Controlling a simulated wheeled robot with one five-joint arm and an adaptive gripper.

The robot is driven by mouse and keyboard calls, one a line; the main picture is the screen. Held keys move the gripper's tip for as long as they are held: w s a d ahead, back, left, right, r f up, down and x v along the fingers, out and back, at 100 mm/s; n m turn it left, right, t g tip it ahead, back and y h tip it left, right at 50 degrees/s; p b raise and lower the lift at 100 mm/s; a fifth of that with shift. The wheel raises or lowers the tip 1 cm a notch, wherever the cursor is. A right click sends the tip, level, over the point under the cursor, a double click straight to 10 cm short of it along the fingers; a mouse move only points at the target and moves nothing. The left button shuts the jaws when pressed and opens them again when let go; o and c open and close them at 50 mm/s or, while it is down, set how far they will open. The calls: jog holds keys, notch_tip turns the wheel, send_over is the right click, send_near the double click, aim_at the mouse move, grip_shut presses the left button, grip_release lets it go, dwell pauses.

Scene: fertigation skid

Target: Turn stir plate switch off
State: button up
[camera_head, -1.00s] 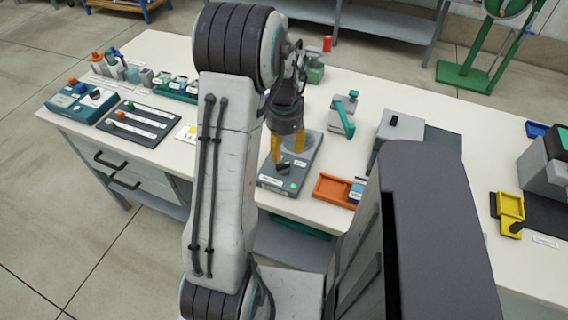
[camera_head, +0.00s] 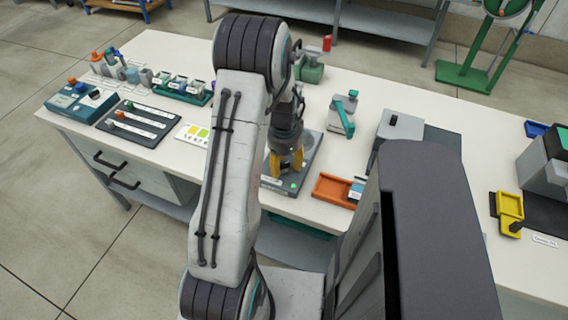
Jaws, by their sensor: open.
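The stir plate (camera_head: 310,152) is a dark grey box with a lighter round top, near the front edge of the bench. A small green light (camera_head: 293,186) shows on its front part. My gripper (camera_head: 286,170) points down over the front part of the plate, its yellow fingers open. The fingers hide the dark switch knob, so I cannot tell its position or whether the fingers touch it. My arm covers the plate's left side.
An orange tray (camera_head: 331,189) sits close on the right of the plate. A teal-handled device (camera_head: 344,114) stands behind it. A grey box (camera_head: 400,126) is further right. A colour card (camera_head: 193,133) and a slider panel (camera_head: 138,121) lie to the left.

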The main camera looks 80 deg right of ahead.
jog(key=shift+c, duration=0.2)
grip_shut()
dwell(0.4)
